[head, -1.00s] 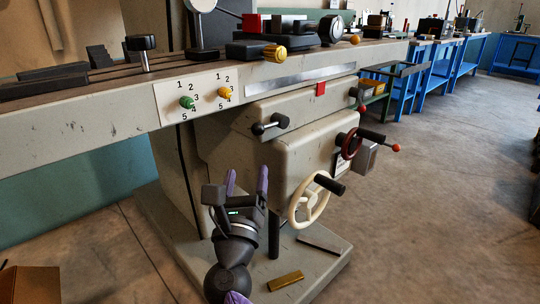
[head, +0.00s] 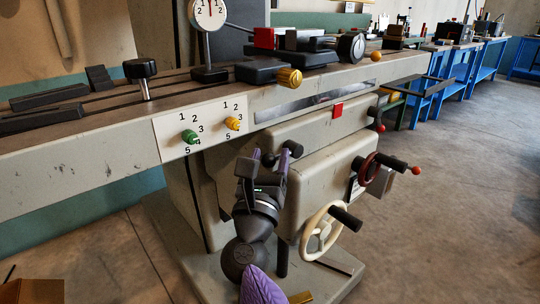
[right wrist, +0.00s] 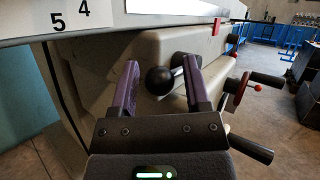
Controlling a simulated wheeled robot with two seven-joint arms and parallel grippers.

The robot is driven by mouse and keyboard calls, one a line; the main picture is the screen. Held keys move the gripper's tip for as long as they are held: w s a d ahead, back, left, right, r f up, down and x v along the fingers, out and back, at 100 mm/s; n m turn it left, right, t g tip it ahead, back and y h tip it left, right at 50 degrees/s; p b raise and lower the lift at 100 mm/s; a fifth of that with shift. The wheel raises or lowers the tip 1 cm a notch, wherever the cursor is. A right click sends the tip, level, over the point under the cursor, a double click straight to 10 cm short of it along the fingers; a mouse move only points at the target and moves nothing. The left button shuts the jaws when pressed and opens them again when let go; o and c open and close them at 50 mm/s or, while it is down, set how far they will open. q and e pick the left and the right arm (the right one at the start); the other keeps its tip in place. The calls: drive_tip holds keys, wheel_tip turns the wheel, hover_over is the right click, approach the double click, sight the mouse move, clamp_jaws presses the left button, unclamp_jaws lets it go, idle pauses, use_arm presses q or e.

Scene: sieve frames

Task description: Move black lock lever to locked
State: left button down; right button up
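The black lock lever (right wrist: 160,81) has a round black ball knob on a short metal rod with a dark hub, on the front of the machine's knee. In the head view its hub (head: 293,149) shows just behind my right gripper (head: 270,158). In the right wrist view my right gripper (right wrist: 160,85) is open, its two purple fingers on either side of the knob, which appears between and beyond the fingertips. I cannot tell whether a finger touches the lever. My left gripper is not in view.
A cream handwheel (head: 322,231) and a dark red handwheel (head: 370,166) with black handles stick out to the right of the lever. The machine's long table (head: 90,145) overhangs above. A label plate (head: 203,123) carries green and yellow knobs.

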drive_tip(key=c, duration=0.7)
clamp_jaws()
drive_tip(key=shift+f, duration=0.1)
idle(0.4)
